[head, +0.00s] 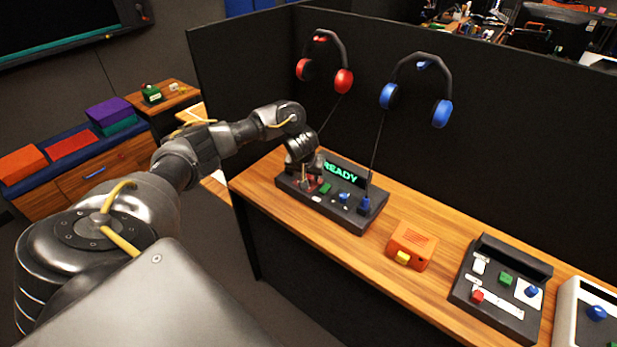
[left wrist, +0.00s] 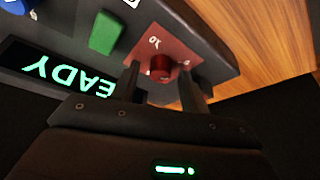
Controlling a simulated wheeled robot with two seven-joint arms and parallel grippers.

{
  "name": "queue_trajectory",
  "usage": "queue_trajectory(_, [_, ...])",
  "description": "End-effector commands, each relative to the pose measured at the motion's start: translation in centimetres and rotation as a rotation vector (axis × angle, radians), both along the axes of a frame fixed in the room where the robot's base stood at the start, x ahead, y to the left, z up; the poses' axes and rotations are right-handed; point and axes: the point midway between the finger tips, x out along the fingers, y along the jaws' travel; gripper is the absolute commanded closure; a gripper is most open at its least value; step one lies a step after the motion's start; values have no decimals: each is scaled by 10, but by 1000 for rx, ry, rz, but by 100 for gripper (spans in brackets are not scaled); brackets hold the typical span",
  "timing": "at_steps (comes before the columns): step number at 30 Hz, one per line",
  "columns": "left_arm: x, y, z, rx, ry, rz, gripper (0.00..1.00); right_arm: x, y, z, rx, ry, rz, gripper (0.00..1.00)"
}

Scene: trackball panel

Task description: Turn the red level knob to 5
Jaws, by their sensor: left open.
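The red level knob (left wrist: 161,68) sits on a red square plate (left wrist: 160,45) with white numerals, at one end of the dark panel. Only part of the numerals can be read, and the knob's setting cannot be told. My left gripper (left wrist: 161,82) is open, with one finger on each side of the knob; whether they touch it cannot be told. In the head view my left gripper (head: 312,180) points down over the left end of the panel (head: 368,221) and mostly hides the knob. My right gripper is not in view.
The panel's display reads READY (head: 341,172). An orange box (head: 411,246) and another panel (head: 497,289) stand farther along the wooden desk. Headphones hang on the dark partition behind.

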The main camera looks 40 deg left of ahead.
Motion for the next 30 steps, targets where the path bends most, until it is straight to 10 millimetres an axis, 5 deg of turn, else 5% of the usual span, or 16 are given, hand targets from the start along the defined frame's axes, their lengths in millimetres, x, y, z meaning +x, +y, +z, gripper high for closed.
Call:
queue_trajectory(7, [0,0,-1,-1,0,0,55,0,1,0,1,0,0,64])
queue_trajectory(18, [1,-8,-1,-1,-2,-4,100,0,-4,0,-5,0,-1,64])
queue_trajectory(30, [0,-1,0,-2,0,-95,100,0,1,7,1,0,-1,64])
